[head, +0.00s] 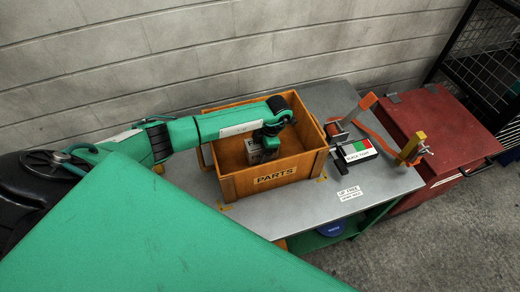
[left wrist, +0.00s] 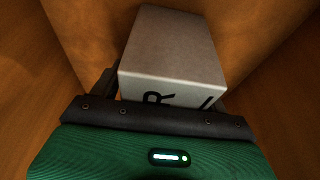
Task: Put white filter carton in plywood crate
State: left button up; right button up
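The plywood crate (head: 227,187), an orange-brown box marked PARTS, stands on the grey table. The white filter carton (head: 262,156) is under the gripper, within the crate walls. In the left wrist view, the carton (left wrist: 172,55) sits between the two dark fingers, which touch its sides, with wooden walls around it. Black letters show on its near face. Whether its underside touches the crate floor is hidden. My right gripper is not in view.
The grey metal table (head: 300,216) is bare in front of the crate. A small clamp device with a green, red and white label (head: 357,151) stands right of the crate. A red cabinet (head: 425,120) and a black wire rack (head: 490,60) stand further right. A block wall is behind.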

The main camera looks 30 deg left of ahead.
pick_arm(q)
jog(key=shift+r, duration=0.1)
jog(key=shift+r, duration=0.2)
jog(key=b+v, duration=0.3)
jog(key=v, duration=0.7)
jog(key=shift+w+d+r, duration=0.1)
jog(key=shift+w+r, duration=0.05)
jog(key=shift+r, duration=0.05)
jog(key=shift+d+r, duration=0.1)
jog(key=shift+r, duration=0.5)
jog(key=shift+w, duration=0.1)
